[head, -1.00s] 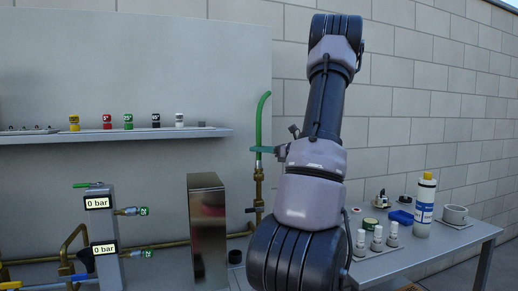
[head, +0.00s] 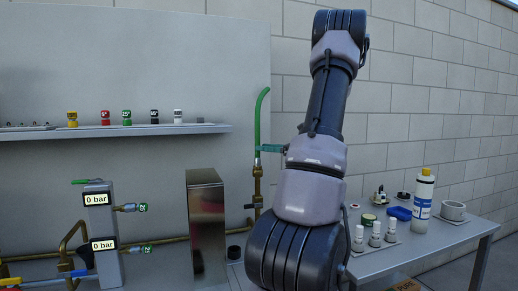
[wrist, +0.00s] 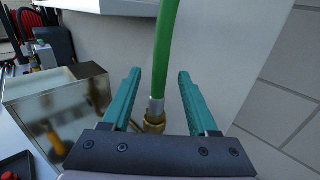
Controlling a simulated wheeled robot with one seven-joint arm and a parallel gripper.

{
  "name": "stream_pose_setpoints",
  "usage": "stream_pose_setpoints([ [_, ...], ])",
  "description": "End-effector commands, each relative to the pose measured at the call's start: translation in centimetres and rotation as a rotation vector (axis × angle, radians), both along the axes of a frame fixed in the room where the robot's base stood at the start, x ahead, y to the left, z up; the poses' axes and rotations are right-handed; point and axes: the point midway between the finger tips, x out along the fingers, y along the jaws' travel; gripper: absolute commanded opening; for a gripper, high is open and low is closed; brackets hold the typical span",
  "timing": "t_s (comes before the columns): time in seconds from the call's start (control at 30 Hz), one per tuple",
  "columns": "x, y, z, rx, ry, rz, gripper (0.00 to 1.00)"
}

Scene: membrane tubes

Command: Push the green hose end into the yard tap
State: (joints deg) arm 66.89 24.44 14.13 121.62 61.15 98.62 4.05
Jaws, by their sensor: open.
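The green hose (head: 258,115) stands upright with its top bending right. In the wrist view the hose (wrist: 165,50) runs down between the fingers to a silver sleeve (wrist: 156,104). The sleeve meets the brass yard tap (wrist: 153,123); how deep the end sits I cannot tell. The tap also shows below the hose in the head view (head: 257,183). My gripper (wrist: 160,72) is open, its two teal fingers apart on either side of the hose with gaps. In the head view my gripper (head: 269,148) is at the hose's right, level with its lower part.
A tall metal box (head: 206,225) stands left of the tap. A gauge stand (head: 103,230) is farther left. A shelf (head: 120,132) holds coloured fittings. The table at right (head: 425,240) carries a white bottle (head: 423,200) and several small parts.

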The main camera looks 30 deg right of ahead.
Motion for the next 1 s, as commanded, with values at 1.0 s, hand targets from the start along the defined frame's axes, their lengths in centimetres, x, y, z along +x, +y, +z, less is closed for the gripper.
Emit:
stream_pose_setpoints([
  [1.0, -6.2, -3.7, 0.0, 0.000, 0.000, 0.000, 0.60],
])
